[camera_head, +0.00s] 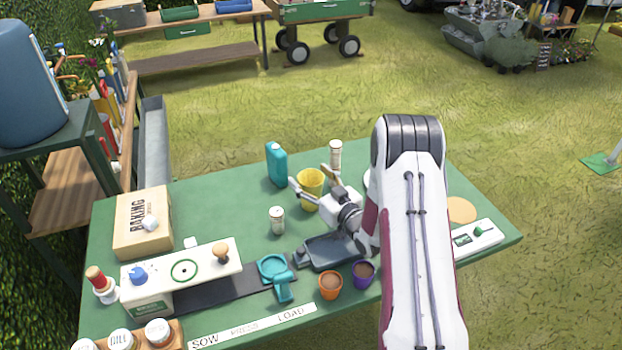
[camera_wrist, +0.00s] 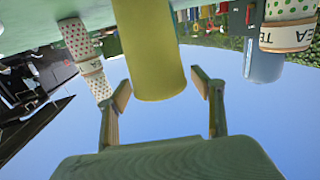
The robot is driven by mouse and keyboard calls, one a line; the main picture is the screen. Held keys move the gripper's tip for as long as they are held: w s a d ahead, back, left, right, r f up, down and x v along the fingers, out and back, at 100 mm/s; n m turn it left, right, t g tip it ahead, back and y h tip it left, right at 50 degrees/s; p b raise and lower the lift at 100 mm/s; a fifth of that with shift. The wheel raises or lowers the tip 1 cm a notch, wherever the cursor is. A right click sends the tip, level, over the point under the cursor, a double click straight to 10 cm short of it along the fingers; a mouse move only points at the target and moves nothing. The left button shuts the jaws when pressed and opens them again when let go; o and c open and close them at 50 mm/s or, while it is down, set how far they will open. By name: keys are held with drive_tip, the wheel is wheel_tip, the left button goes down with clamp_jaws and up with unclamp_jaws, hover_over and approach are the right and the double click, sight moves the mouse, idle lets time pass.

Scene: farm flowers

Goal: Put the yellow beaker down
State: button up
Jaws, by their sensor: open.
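The yellow beaker (camera_head: 311,190) stands upright on the green table, near its middle. My gripper (camera_head: 308,176) is open, with one finger on each side of the beaker in the head view. In the wrist view, which looks upside down, the beaker (camera_wrist: 150,45) lies ahead of and between the spread fingertips (camera_wrist: 160,82). Gaps show between the fingertips and the beaker there, and its base is out of frame.
Orange (camera_head: 330,286) and purple (camera_head: 363,274) pots and a teal ring holder (camera_head: 273,268) are near the front edge.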

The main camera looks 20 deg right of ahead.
drive_tip(key=shift+s+d, duration=0.2)
drive_tip(key=shift+s, duration=0.5)
drive_tip(key=v, duration=0.3)
drive_tip(key=shift+s, duration=0.1)
wheel_tip(320, 180, up, 7)
hover_over(321, 187)
drive_tip(key=v, duration=0.2)
drive_tip(key=shift+a, duration=0.6)
